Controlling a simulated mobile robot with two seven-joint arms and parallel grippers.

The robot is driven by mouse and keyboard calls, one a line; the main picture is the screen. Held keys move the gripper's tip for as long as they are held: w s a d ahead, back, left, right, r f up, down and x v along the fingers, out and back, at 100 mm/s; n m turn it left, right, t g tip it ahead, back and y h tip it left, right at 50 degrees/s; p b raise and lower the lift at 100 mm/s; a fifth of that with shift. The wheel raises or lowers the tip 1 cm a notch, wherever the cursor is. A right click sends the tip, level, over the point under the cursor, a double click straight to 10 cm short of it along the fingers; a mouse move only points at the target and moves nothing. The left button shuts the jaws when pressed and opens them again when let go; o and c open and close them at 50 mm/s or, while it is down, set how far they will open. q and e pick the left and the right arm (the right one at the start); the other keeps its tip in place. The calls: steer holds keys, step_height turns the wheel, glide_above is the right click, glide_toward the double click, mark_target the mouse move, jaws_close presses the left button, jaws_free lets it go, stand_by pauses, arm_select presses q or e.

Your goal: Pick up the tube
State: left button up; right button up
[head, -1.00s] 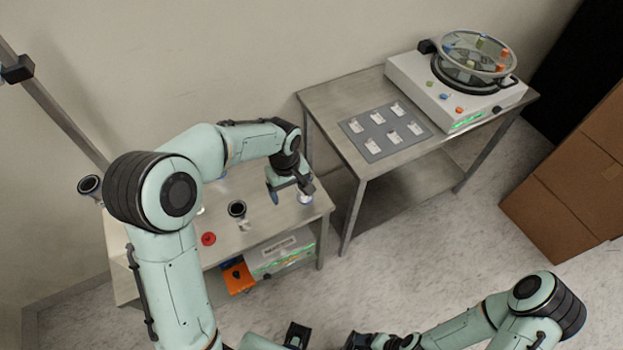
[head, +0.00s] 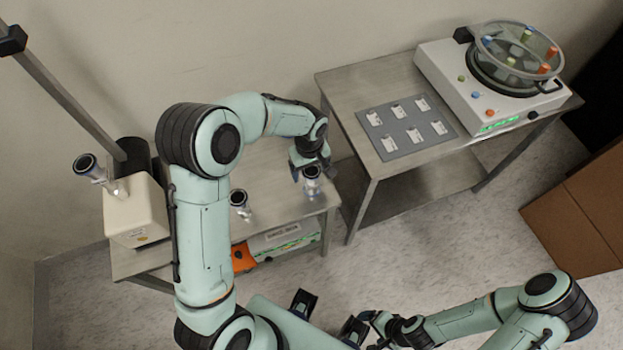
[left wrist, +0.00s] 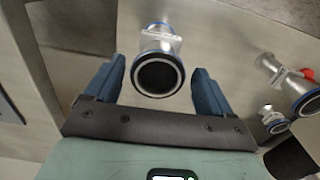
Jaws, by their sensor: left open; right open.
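A short silver metal tube (head: 312,186) with wide, dark-rimmed flange ends stands near the right end of the low left table (head: 270,225). My left gripper (head: 311,166) is open above it. In the left wrist view the tube (left wrist: 160,42) sits between the spread blue fingers of my left gripper (left wrist: 157,88), with a gap on both sides. Its open round end faces the camera. My right gripper (head: 356,328) is at the bottom of the head view, away from both tables, and looks empty.
Another flanged metal fitting (head: 239,203) stands left of the tube. A white device with a flanged port (head: 135,212) is at the far left. The right table holds a grey mat with labelled pieces (head: 404,128) and a white machine (head: 490,85). Brown boxes (head: 575,225) stand at right.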

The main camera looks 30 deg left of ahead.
arm_select(q)
steer(key=f, duration=0.5)
steer(key=shift+d, duration=0.25)
steer(key=shift+r, duration=0.1)
steer(key=c, duration=1.1)
